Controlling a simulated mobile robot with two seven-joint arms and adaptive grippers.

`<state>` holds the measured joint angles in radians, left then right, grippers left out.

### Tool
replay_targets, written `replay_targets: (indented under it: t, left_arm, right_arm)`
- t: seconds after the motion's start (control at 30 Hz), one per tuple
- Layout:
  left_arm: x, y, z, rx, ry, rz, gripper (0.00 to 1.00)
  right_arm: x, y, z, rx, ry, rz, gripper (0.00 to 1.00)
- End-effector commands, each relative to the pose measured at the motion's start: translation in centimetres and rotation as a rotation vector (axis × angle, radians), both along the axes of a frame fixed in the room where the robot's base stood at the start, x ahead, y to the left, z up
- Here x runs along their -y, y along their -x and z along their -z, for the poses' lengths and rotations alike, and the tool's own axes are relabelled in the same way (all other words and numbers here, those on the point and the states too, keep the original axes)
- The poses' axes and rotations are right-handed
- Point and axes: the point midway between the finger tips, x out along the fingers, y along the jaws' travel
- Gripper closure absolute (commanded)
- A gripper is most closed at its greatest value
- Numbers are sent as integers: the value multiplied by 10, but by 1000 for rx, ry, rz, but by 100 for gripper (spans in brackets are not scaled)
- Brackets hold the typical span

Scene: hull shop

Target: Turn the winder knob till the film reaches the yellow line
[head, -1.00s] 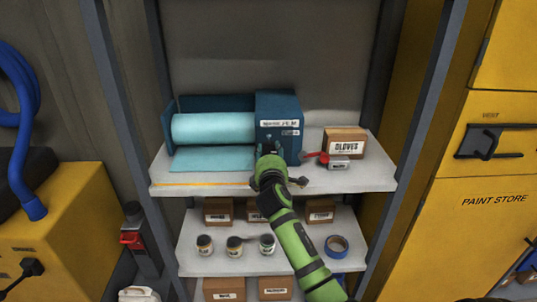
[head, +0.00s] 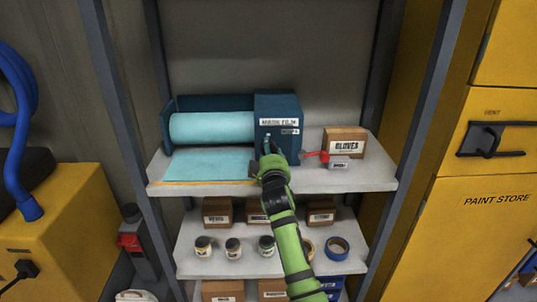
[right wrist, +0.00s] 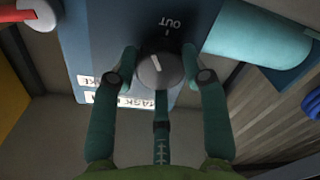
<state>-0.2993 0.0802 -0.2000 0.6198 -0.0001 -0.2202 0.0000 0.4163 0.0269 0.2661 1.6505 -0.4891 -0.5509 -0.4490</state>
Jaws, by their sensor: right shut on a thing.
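The blue film dispenser (head: 279,112) stands on the upper shelf with a light-blue roll (head: 212,127) in it. The film sheet (head: 210,164) lies flat on the shelf, its front edge at or very close to the yellow line (head: 200,183); I cannot tell if a gap is left. My right gripper (head: 268,148) is at the front of the dispenser. In the right wrist view its fingers (right wrist: 160,72) are shut around the grey winder knob (right wrist: 158,70). The knob has a white pointer mark, and "OUT" is printed beside it. My left gripper is not in view.
A gloves box (head: 345,143) and a red-handled tool (head: 315,155) sit right of the dispenser. The lower shelf (head: 200,263) holds tins, boxes and a blue tape roll (head: 337,247). Grey uprights (head: 427,110) flank the shelves. The upper shelf's right front is clear.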

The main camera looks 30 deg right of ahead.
Motion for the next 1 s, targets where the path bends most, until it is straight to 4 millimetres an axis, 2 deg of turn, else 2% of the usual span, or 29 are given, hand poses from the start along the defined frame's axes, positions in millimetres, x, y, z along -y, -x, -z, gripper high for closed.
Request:
replay_targets:
  t: [0.4, 1.0]
  left_arm:
    - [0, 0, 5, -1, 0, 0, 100]
    - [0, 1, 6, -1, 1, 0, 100]
  right_arm:
    - [3, 1, 3, 109, -185, 7, 87]
    - [2, 1, 7, 120, -222, 7, 87]
